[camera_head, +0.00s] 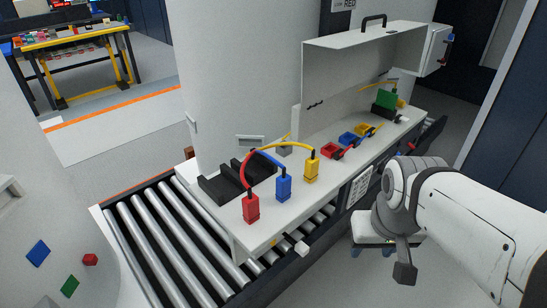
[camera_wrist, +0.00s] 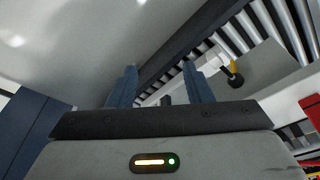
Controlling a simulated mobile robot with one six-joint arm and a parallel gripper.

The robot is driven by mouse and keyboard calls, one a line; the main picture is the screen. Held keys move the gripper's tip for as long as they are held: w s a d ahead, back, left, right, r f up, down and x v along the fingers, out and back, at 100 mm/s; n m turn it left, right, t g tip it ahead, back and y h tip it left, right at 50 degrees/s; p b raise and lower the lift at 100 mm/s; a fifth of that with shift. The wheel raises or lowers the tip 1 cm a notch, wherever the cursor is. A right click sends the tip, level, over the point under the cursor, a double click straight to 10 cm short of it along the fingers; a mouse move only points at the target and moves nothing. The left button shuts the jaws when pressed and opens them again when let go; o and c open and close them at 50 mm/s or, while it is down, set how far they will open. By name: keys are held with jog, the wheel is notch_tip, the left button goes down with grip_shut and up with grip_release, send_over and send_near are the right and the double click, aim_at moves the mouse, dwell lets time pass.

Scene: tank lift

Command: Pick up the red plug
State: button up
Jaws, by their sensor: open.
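The red plug (camera_head: 250,208) stands upright at the near left end of the white bench top (camera_head: 262,235), with a red cable rising from its top. A blue plug (camera_head: 283,188) and a yellow plug (camera_head: 311,170) stand in a row to its right, also with cables. My gripper (camera_wrist: 160,88) is open in the wrist view, with nothing held between its two fingers. In the head view my arm is at the right, well apart from the red plug, and its fingers cannot be made out there. I cannot identify the red plug in the wrist view.
A roller conveyor (camera_head: 152,245) runs along the bench's left and near side. Black blocks (camera_head: 222,188) lie behind the plugs. Red, blue and yellow bins (camera_head: 349,139) and a green block (camera_head: 385,99) are farther right, near an upright white panel (camera_head: 365,60).

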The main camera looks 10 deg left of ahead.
jog(key=w+a+r+n+g+p, duration=0.1)
jog(key=w+a+r+n, duration=0.2)
jog(key=a+n, duration=0.25)
jog(key=w+a+r+n+p, duration=0.1)
jog(key=w+a+r+n, duration=0.2)
jog(key=a+n, duration=0.3)
notch_tip(320, 180, up, 3)
jog(key=n+g+p, duration=0.1)
jog(key=n+p, duration=0.1)
jog(key=n, duration=1.3)
send_over(250, 198)
jog(key=w, duration=0.1)
jog(key=shift+w+a+r, duration=0.1)
jog(key=shift+w+r, duration=0.05)
jog(key=shift+a+f, duration=0.15)
jog(key=shift+f, duration=0.05)
jog(key=f, duration=0.7)
jog(key=shift+s+d+f+p, duration=0.15)
jog(key=shift+s+d+p, duration=0.05)
jog(key=shift+s+p, duration=0.2)
grip_shut()
